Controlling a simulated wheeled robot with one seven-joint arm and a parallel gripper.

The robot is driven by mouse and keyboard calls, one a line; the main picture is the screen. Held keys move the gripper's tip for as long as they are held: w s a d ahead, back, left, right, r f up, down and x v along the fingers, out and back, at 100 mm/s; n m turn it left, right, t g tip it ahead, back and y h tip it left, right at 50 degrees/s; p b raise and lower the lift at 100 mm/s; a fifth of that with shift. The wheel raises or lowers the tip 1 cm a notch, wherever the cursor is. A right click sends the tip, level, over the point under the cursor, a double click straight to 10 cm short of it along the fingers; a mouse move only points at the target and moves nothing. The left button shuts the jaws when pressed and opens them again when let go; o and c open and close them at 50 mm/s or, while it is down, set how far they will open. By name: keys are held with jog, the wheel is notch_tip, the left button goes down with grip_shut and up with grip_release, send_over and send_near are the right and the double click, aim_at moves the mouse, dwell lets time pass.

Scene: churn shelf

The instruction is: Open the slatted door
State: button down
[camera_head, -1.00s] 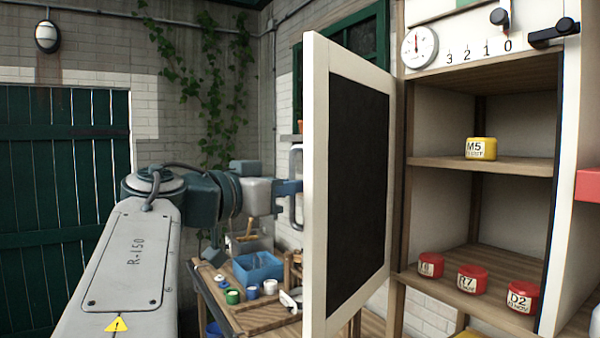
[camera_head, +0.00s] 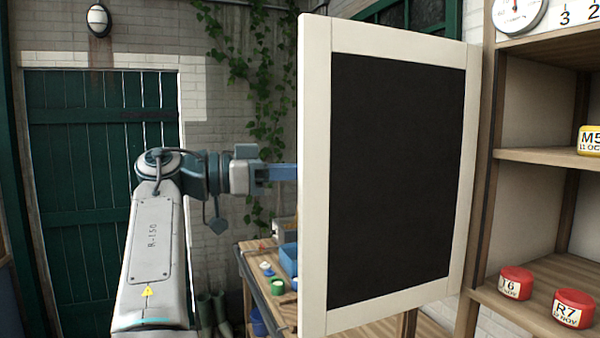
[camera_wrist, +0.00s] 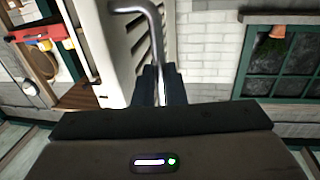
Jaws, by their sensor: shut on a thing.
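The slatted door (camera_head: 312,200) stands open from the left side of the shelf unit. The head view shows its inner side, a white frame around a dark panel. The wrist view shows its white slatted outer face (camera_wrist: 115,30). A bent metal handle (camera_wrist: 148,12) sticks out from that face. My gripper (camera_wrist: 160,82) is shut on the handle. In the head view, the end of my gripper (camera_head: 284,172) is partly hidden behind the door's left edge.
The open shelf unit (camera_head: 545,155) holds red tins (camera_head: 515,282) and a yellow tin (camera_head: 589,140). A workbench (camera_head: 262,290) with small pots and a blue bin stands behind the door, below my arm. A green plank door (camera_head: 80,150) is at the far left.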

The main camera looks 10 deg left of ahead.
jog(key=shift+w+r, duration=0.2)
jog(key=shift+w, duration=0.15)
jog(key=shift+g, duration=0.3)
jog(key=c, duration=1.5)
grip_release()
jog(key=shift+f, duration=0.1)
jog(key=shift+d, duration=0.1)
jog(key=shift+f, duration=0.1)
